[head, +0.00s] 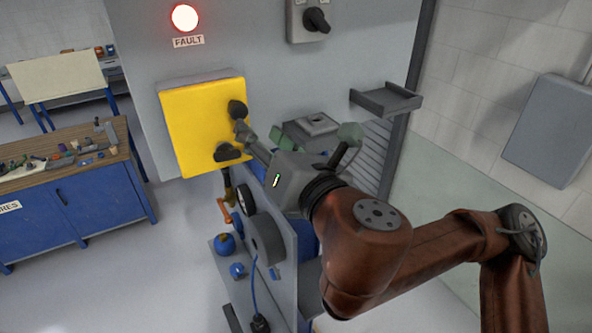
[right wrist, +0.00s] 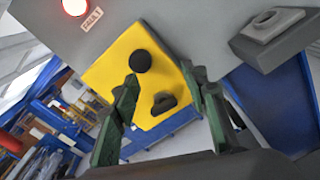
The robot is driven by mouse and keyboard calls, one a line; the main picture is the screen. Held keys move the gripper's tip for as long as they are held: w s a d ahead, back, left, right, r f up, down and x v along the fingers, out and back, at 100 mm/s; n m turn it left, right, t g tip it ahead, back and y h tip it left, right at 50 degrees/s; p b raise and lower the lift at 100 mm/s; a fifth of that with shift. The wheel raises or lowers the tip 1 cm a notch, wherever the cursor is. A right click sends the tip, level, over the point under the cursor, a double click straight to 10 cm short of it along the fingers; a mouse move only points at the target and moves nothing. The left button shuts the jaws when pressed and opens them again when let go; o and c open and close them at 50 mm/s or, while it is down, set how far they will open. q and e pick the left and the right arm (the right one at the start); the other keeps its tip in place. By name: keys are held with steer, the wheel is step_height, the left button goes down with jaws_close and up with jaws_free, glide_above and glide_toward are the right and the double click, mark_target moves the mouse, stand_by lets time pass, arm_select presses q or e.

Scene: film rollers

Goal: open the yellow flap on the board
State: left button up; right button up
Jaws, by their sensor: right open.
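The yellow flap (head: 190,123) is a square panel on the grey board, with a round black knob (head: 237,109) at its right side and a dark handle piece (head: 227,153) lower down. No clear gap shows between flap and board. My right gripper (head: 243,132) is at the flap's right side, near the knob and handle; contact cannot be told. In the right wrist view its fingers (right wrist: 160,74) are spread and empty, with the yellow flap (right wrist: 105,74), knob (right wrist: 140,61) and handle (right wrist: 163,102) beyond them. My left gripper is not in view.
A lit red FAULT lamp (head: 185,17) and a rotary switch (head: 316,20) are higher on the board (head: 260,65). A small dark shelf (head: 386,99) juts out at right. Below the flap stands a machine with rollers (head: 266,238). A blue workbench (head: 100,195) is at left.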

steer(key=w+d+f+m, duration=0.2)
steer(key=w+f+m, duration=0.1)
steer(key=w+f, duration=0.2)
steer(key=w+d+f+m+g+h, duration=0.1)
steer(key=w+f+m, duration=0.3)
steer(key=f, duration=0.4)
steer(key=shift+w+d+f+m+b, duration=0.35)
steer(key=shift+w+d, duration=0.2)
steer(key=shift+d, duration=0.35)
